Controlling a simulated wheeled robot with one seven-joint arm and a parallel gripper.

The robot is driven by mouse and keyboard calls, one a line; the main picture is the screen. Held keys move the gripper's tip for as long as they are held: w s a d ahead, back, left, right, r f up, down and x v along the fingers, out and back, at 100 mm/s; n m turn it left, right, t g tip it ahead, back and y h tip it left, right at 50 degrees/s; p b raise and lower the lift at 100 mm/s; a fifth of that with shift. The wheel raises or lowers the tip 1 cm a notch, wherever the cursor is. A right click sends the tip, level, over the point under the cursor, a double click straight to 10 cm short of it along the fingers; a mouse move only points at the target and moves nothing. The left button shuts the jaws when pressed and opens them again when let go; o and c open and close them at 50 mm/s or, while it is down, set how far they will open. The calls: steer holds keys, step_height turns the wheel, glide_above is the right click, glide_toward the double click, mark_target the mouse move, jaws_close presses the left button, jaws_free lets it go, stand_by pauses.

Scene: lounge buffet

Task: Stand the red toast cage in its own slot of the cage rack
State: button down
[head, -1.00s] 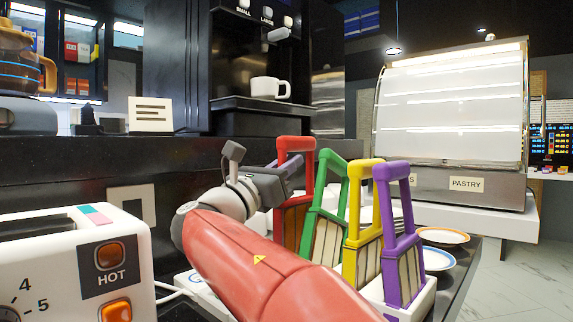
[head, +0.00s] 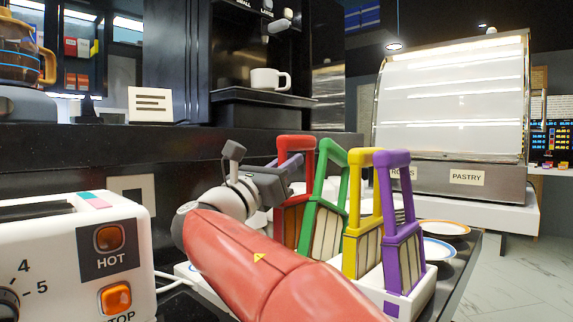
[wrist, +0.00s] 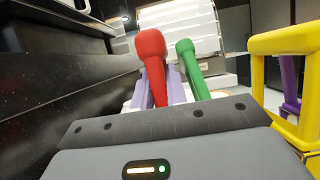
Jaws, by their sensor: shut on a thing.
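The red toast cage (head: 310,150) is upright beside the green cage (head: 333,158), at the left end of the row. My gripper (head: 290,163) is shut on its handle. In the wrist view the red handle (wrist: 151,50) stands in front of the lavender fingers (wrist: 170,84). The white cage rack (head: 424,298) holds the green, yellow (head: 367,165) and purple (head: 385,170) cages, with toast showing inside. My arm hides the foot of the red cage and that end of the rack, so I cannot tell whether it is seated in a slot.
A white toaster (head: 75,285) with orange buttons stands at the left, its cord trailing toward the rack. Plates (head: 440,250) lie right of the rack. A dark ledge (head: 60,150) runs behind, with a coffee machine above. The green cage is close beside the red one.

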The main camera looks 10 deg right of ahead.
steer(key=shift+f+b, duration=0.7)
steer(key=shift+f, duration=0.3)
steer(key=c, duration=1.3)
jaws_free()
step_height(320, 180, up, 20)
steer(key=p, duration=0.7)
steer(key=shift+p, duration=0.35)
